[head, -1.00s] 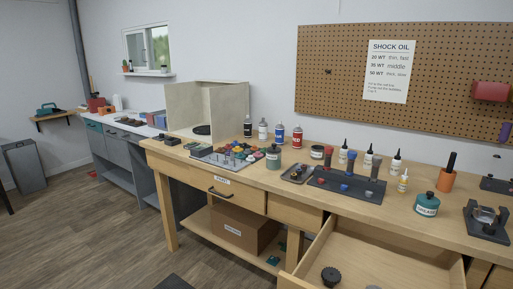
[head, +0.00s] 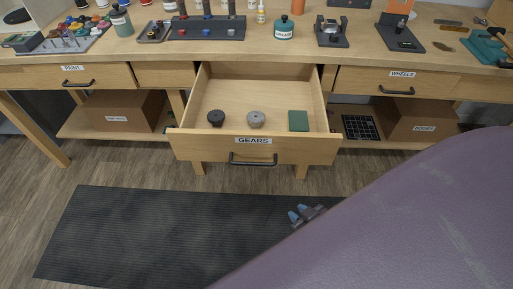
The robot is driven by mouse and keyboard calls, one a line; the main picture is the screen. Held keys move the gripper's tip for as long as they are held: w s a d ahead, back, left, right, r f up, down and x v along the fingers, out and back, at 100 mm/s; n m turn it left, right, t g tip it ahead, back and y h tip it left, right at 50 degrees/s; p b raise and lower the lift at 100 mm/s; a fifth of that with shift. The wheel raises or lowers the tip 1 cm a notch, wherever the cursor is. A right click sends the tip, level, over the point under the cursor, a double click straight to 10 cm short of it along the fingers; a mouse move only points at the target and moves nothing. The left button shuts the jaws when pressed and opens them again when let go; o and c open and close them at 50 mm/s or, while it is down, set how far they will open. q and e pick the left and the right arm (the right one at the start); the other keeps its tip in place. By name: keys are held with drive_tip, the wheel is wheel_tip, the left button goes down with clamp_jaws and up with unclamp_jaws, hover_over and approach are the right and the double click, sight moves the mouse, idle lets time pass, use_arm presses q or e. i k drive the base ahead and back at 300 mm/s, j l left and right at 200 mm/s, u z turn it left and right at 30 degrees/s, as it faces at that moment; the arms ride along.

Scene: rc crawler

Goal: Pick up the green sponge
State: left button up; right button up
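The green sponge (head: 298,121) is a flat, dark green rectangular block. It lies on the right side of the open drawer (head: 254,149) labelled GEARS. My purple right arm fills the lower right of the view. My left gripper is not in view.
A black gear (head: 216,118) and a grey gear (head: 256,119) lie left of the sponge in the drawer. The workbench top above holds a dark tool rack (head: 207,28), a teal jar (head: 284,28) and stands. A dark mat (head: 150,235) covers the floor in front.

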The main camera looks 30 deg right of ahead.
sight(297, 120)
drive_tip(key=z, duration=1.25)
